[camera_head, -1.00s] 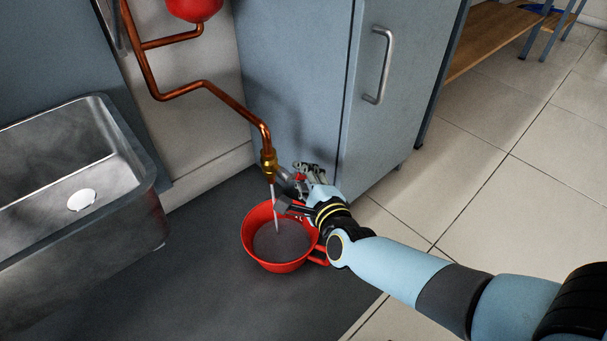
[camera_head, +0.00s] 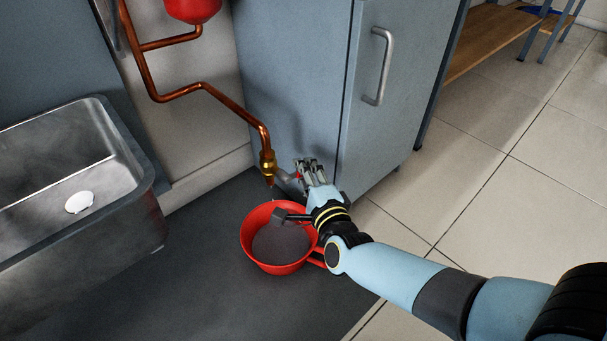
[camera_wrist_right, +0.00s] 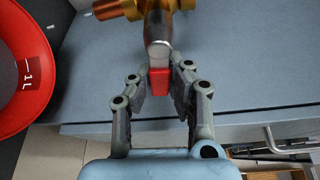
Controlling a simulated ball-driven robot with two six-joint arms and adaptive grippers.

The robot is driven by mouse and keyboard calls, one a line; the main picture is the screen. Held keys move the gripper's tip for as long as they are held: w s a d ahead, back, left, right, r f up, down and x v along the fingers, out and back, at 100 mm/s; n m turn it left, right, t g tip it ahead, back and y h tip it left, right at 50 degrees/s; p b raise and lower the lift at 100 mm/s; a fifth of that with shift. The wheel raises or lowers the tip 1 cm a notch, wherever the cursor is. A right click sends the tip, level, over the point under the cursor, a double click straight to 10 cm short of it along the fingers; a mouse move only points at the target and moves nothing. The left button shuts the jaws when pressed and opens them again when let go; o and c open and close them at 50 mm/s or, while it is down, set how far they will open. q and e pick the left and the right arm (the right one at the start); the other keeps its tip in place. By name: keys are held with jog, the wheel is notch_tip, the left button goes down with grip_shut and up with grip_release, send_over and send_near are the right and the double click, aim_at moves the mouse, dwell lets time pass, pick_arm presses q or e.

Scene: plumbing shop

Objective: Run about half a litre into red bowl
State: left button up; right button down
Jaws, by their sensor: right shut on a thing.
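The red bowl (camera_head: 250,254) stands upright on the dark floor under the brass tap (camera_head: 268,163). Grey liquid (camera_head: 280,245) covers its bottom. My right gripper (camera_head: 300,176) is beside the tap. In the wrist view, its fingers (camera_wrist_right: 159,82) are closed around the red tip (camera_wrist_right: 159,79) of the tap's grey lever (camera_wrist_right: 158,38). My left gripper is in neither view.
A copper pipe (camera_head: 196,86) runs down the wall to the tap. A metal sink (camera_head: 130,185) stands at the left. A blue-grey cabinet (camera_head: 300,80) with a handle (camera_head: 380,65) stands close behind my right gripper. Tiled floor (camera_head: 470,180) lies open to the right.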

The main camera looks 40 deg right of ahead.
jog(key=shift+d+r+n+t, duration=0.1)
jog(key=shift+r+n+t, duration=0.25)
jog(key=shift+n, duration=0.35)
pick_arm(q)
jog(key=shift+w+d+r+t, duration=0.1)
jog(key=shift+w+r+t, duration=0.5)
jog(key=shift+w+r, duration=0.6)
pick_arm(e)
jog(key=shift+r+n, duration=0.2)
jog(key=shift+n, duration=0.2)
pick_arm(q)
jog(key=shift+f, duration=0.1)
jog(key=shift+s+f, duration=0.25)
pick_arm(e)
jog(key=c, duration=1.2)
grip_release()
jog(key=shift+s, duration=0.15)
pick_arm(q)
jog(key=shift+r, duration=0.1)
pick_arm(e)
jog(key=v, duration=1.1)
jog(key=shift+s+a+f, duration=0.1)
jog(key=shift+s+a, duration=0.15)
jog(key=shift+s, duration=0.1)
